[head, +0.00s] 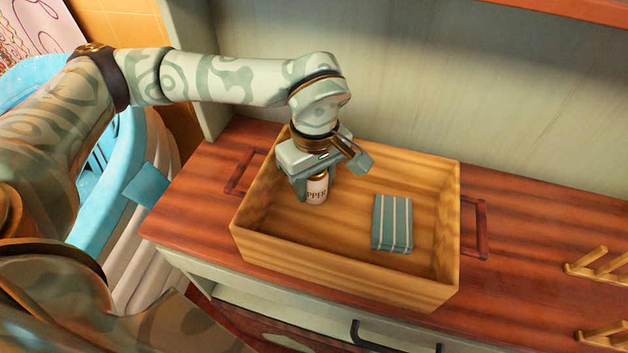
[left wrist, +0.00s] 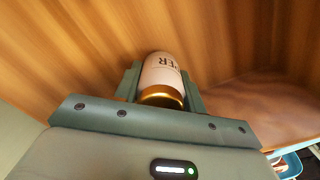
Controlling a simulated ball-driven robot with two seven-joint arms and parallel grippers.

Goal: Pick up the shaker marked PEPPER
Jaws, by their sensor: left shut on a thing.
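My left gripper (head: 316,186) reaches down into the tray from above and is shut on the shaker. In the left wrist view the shaker (left wrist: 163,77) sits between the two fingers (left wrist: 162,85), with its gold cap toward the camera. Whether its base touches the tray floor I cannot tell. My right gripper is not in view.
A folded striped teal cloth (head: 392,223) lies in the tray, right of the shaker. The tray has tall walls and dark red side handles (head: 476,228). It stands on a reddish wooden counter (head: 540,225) against a pale back panel. Wooden racks (head: 597,262) are at the right.

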